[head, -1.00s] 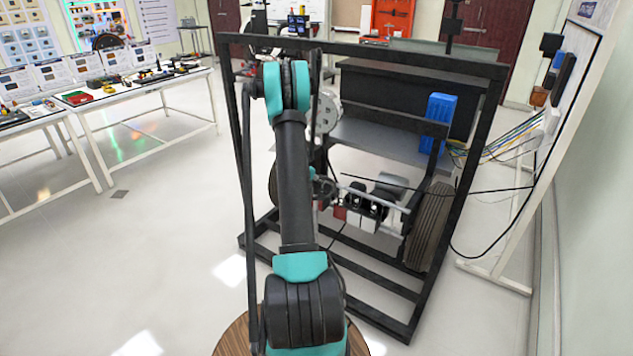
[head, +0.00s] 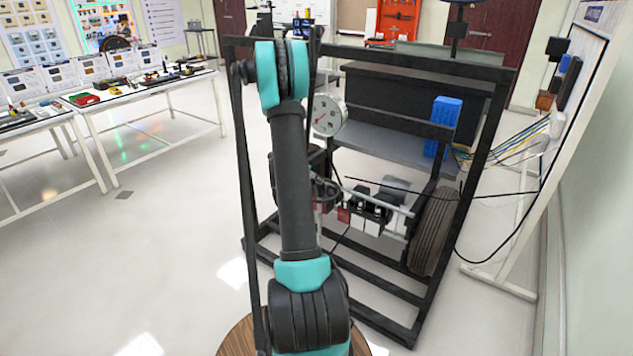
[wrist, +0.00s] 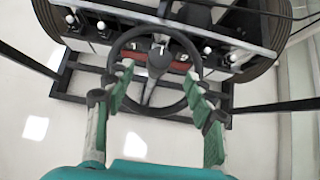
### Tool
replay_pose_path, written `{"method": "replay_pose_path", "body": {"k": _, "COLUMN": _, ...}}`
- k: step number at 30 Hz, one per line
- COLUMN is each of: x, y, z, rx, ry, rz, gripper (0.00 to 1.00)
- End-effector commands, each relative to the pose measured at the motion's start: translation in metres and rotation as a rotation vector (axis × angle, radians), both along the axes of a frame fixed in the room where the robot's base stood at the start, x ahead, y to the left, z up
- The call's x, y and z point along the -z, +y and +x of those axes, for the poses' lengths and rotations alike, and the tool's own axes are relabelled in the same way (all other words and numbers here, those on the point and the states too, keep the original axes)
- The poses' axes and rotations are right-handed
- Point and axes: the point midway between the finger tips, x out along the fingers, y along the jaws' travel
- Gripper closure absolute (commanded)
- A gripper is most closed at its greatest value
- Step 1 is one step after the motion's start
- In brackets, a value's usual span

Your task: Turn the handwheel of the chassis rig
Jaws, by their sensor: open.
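The dark round handwheel (wrist: 150,111) of the chassis rig shows in the wrist view, with a pale spoke or shaft running from its hub toward me. My gripper (wrist: 158,72) is open, its two green-padded fingers spread. The fingertips overlap the left and right parts of the wheel's ring in the picture; I cannot tell whether they touch it. Nothing is clamped between them. In the head view the chassis rig (head: 489,130) stands ahead in its black frame, and my arm largely covers the wheel area, so the gripper is not clear there.
A white round gauge (head: 327,115) with a red needle sits beside my arm. A tyre (head: 433,230) and blue block (head: 441,125) are on the rig's right. Cables (head: 500,150) run to a white board (head: 545,165). Floor is clear at left, before the tool tables (head: 150,92).

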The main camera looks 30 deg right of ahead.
Motion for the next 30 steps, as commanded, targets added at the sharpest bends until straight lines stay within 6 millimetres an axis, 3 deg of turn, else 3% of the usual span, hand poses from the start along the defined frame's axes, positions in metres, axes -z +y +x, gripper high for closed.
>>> {"method": "replay_pose_path", "body": {"k": 9, "x": -0.022, "y": 0.020, "z": -0.009, "rx": -0.001, "ry": 0.001, "rz": 0.000, "gripper": 0.45}}
{"method": "replay_pose_path", "body": {"k": 26, "x": -0.023, "y": 0.021, "z": -0.010, "rx": 0.001, "ry": -0.001, "rz": 0.000, "gripper": 0.45}}
{"method": "replay_pose_path", "body": {"k": 30, "x": -0.030, "y": 0.033, "z": -0.014, "rx": 0.030, "ry": -0.038, "rz": 0.032, "gripper": 0.45}}
